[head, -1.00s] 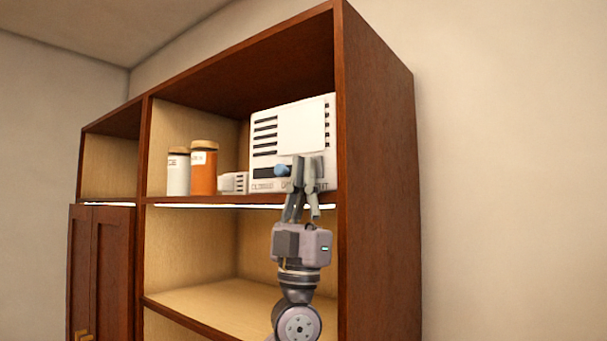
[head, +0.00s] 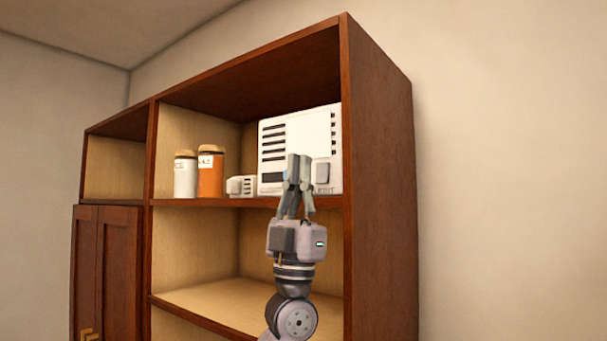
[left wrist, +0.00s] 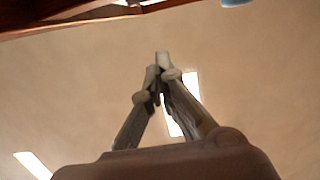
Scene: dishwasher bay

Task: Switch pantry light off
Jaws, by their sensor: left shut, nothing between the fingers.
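A white box (head: 301,130) with dark slots and a pale panel stands on the upper shelf. A grey switch (head: 323,173) sits low on the right of its front, above lettering that seems to end in "LIGHT", partly covered. My left gripper (head: 299,157) is shut and empty, pointing up in front of the box just left of the switch. I cannot tell whether it touches the box. The shut fingertips also show in the left wrist view (left wrist: 162,58). The underside of the upper shelf shows no glowing strip. My right gripper is out of view.
A white jar (head: 186,177), an orange jar (head: 211,175) and a small white block (head: 241,186) stand left of the box. The lower shelf (head: 235,300) looks bare.

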